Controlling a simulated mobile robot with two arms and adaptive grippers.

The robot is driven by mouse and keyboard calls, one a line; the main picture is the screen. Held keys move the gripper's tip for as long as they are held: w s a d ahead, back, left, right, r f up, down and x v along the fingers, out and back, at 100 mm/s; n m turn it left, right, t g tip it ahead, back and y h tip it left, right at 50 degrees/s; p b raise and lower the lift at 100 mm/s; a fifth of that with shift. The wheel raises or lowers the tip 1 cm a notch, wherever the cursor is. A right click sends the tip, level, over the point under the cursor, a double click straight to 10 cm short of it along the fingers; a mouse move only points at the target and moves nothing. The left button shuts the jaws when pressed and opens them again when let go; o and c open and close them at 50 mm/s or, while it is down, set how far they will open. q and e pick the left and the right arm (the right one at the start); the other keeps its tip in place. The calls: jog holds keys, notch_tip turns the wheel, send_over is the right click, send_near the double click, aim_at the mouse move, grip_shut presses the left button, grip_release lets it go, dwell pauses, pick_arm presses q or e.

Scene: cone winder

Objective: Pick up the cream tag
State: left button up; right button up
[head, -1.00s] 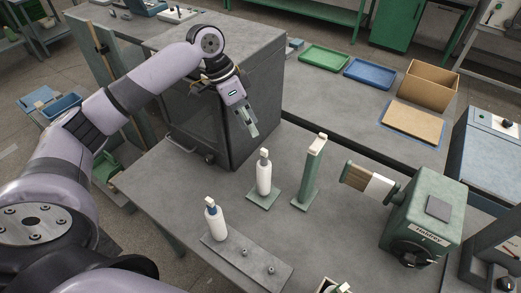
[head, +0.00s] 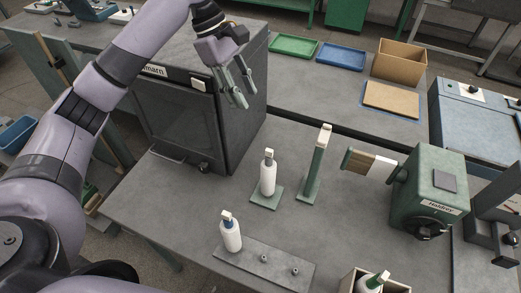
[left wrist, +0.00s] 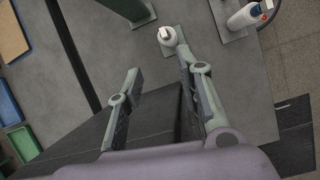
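Small cream or whitish pieces top several items, and I cannot tell for certain which is the cream tag. One (head: 326,128) sits on the tall green post (head: 314,168). Another (head: 269,153) tops the white cone (head: 268,180) on a green base; this cone also shows in the left wrist view (left wrist: 168,37). My right gripper is out of view.
The dark cabinet (head: 176,112) stands left on the grey table. A green winder (head: 428,191) with a wooden roller (head: 370,164) stands right. A grey plate with pegs (head: 264,262) and an open box (head: 347,281) are in front. Free tabletop lies around the cone.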

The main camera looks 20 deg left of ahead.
pick_arm(q)
jog(key=n, duration=0.2)
jog(key=p, duration=0.4)
send_over(269, 150)
jog(key=a, duration=0.2)
notch_tip(269, 150, down, 12)
jog(key=shift+w+r, duration=0.15)
jog(key=shift+r, duration=0.1)
jog(key=p+x, duration=0.1)
jog(key=x, duration=0.2)
jog(key=shift+f, duration=0.3)
jog(key=shift+d+f, duration=0.15)
jog(key=shift+f, duration=0.2)
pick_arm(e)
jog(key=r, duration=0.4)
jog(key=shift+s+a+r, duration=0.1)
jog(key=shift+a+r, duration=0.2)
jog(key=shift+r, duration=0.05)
pick_arm(q)
jog(key=shift+c, duration=0.2)
jog(key=c, duration=0.7)
